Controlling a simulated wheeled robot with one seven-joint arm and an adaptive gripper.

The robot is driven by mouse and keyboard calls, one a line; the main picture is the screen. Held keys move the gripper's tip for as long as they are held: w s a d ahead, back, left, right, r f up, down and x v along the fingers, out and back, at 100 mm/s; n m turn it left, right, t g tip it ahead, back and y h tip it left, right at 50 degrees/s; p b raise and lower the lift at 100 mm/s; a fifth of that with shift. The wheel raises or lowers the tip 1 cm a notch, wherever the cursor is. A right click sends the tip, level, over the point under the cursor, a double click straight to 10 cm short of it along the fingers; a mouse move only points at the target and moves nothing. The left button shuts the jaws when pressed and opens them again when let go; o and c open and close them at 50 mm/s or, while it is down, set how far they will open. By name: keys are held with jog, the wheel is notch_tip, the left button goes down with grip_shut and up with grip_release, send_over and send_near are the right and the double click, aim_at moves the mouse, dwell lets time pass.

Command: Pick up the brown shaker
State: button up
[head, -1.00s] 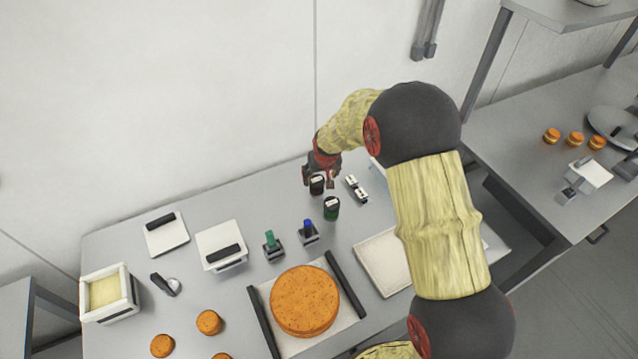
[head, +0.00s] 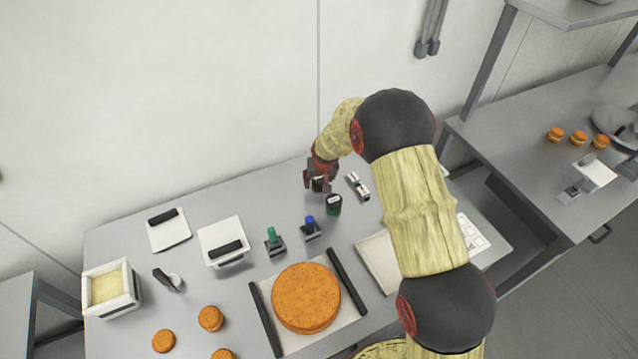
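The brown shaker (head: 318,186) is a small dark cylinder with a pale top. It stands near the back of the table in the head view, mostly hidden by my gripper (head: 320,181). My gripper points down over it, with its fingers at the shaker's left and right sides. I cannot tell whether the fingers touch it or are closed on it.
A small metal and black object (head: 358,186) lies right of the shakers. Green-handled (head: 272,240) and blue-handled (head: 311,228) tools stand in front. A large orange-brown cake round (head: 306,298) sits between dark bars. The table left of my gripper is clear.

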jog(key=c, duration=1)
